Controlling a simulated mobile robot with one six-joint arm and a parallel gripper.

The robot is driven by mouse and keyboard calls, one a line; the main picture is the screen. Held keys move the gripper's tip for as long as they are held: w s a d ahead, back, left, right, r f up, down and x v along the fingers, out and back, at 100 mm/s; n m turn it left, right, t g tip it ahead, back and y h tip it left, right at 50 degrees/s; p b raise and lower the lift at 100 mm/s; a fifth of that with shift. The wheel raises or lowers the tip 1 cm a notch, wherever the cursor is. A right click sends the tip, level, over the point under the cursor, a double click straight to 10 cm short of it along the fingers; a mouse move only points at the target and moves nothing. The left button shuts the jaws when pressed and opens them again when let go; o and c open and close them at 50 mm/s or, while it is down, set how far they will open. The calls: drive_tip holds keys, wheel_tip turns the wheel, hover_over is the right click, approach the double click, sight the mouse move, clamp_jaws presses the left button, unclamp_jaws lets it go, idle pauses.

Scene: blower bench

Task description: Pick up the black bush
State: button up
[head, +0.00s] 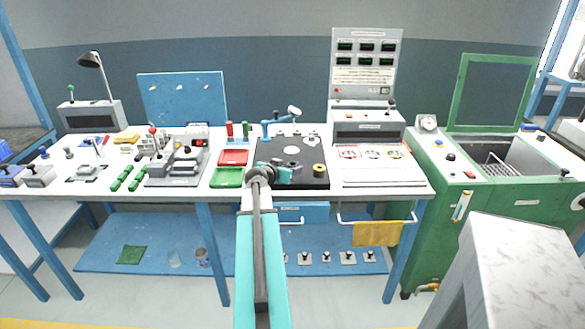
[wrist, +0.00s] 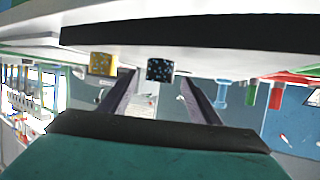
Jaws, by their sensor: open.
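The black bush (wrist: 160,70) is a short dark cylinder with light speckles, standing on the black mat (wrist: 200,29), which appears inverted in the wrist view. My gripper (wrist: 157,78) is open and empty, its two fingers pointing toward the bush, which shows between the fingertips. I cannot tell whether the tips reach past its sides. In the head view my gripper (head: 276,172) is low over the left part of the mat (head: 310,183). The black bush is hard to make out there against the dark mat.
A yellow bush (wrist: 102,65) stands beside the black one, close to one finger; it also shows in the head view (head: 319,169). Red (head: 234,157) and green (head: 228,177) trays lie left of the mat.

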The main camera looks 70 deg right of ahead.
sight(292, 166)
drive_tip(key=shift+p+x, duration=0.6)
drive_tip(key=shift+x, duration=1.4)
drive_tip(key=shift+c, duration=0.5)
drive_tip(key=shift+s, duration=0.1)
drive_tip(key=c, duration=1.2)
drive_tip(key=shift+c, duration=0.2)
drive_tip(key=shift+r, duration=0.2)
drive_tip(key=shift+r+b, duration=0.45)
drive_tip(key=shift+r, duration=0.9)
drive_tip(key=shift+s+a+r, duration=0.15)
drive_tip(key=shift+a+r, duration=0.05)
drive_tip(key=shift+r, duration=0.1)
drive_tip(key=s+a+b, duration=0.4)
drive_tip(key=s+a, duration=0.2)
drive_tip(key=s, duration=0.5)
drive_tip(key=shift+s+a+r, duration=0.25)
drive_tip(key=shift+r, duration=0.2)
